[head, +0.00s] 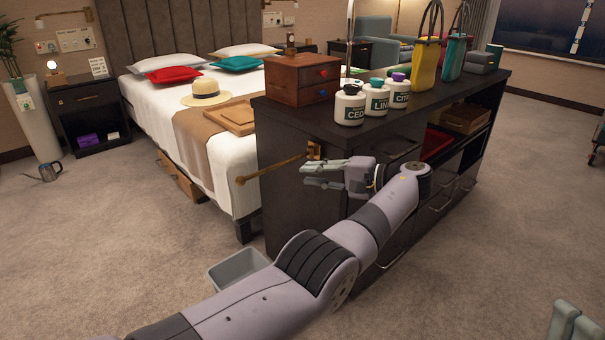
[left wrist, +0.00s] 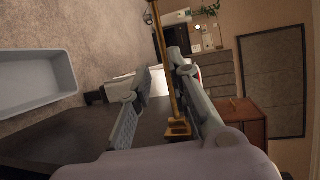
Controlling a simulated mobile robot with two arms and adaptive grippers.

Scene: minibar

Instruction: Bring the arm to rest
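My left arm (head: 320,262) stretches from the bottom left of the head view toward the dark minibar cabinet (head: 290,160). My left gripper (head: 305,175) is at the cabinet's near end, below its top. Its two fingers are apart, and in the left wrist view the gripper (left wrist: 163,62) also shows open. A brass rod (head: 268,172) on the cabinet's end is close by. The rod (left wrist: 168,70) appears between the fingers in the left wrist view; I cannot tell whether it touches one. Only the fingertips of my right gripper (head: 575,322) show at the bottom right corner.
A grey bin (head: 238,268) stands on the floor beside my left arm. White bottles (head: 350,106), a wooden drawer box (head: 297,80) and bags (head: 426,65) stand on the cabinet. A bed (head: 160,105) is behind. Carpet at the right is mostly clear.

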